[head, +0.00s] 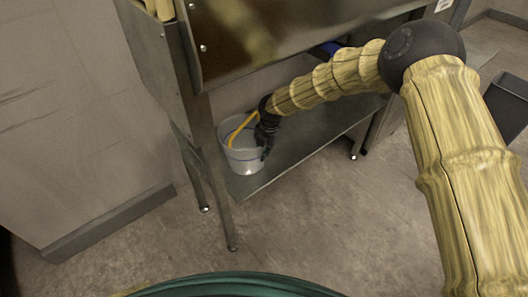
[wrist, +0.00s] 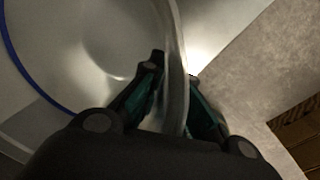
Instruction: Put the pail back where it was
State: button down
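The pail (head: 240,158) is whitish and translucent, with a blue line near its rim and a curved yellow piece, perhaps its handle, at its top. It stands upright on, or just above, the front left end of the low steel shelf (head: 290,160); I cannot tell if it touches. My gripper (head: 266,152) is at the pail's right side. In the wrist view the pail's wall (wrist: 177,40) runs between the fingers of my gripper (wrist: 172,78), one inside and one outside, both close against it. The pail's interior looks empty where visible.
The steel machine body (head: 270,45) hangs over the shelf, leaving limited height. A front leg (head: 221,190) stands just left of the pail. A dark bin (head: 508,105) is at the far right. The floor (head: 320,225) in front is clear.

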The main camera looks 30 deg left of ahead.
jog(key=c, duration=1.6)
grip_release()
jog(key=shift+c, duration=0.2)
jog(key=shift+r, duration=0.15)
notch_tip(320, 180, up, 7)
jog(key=d, duration=0.1)
jog(key=shift+r, duration=0.15)
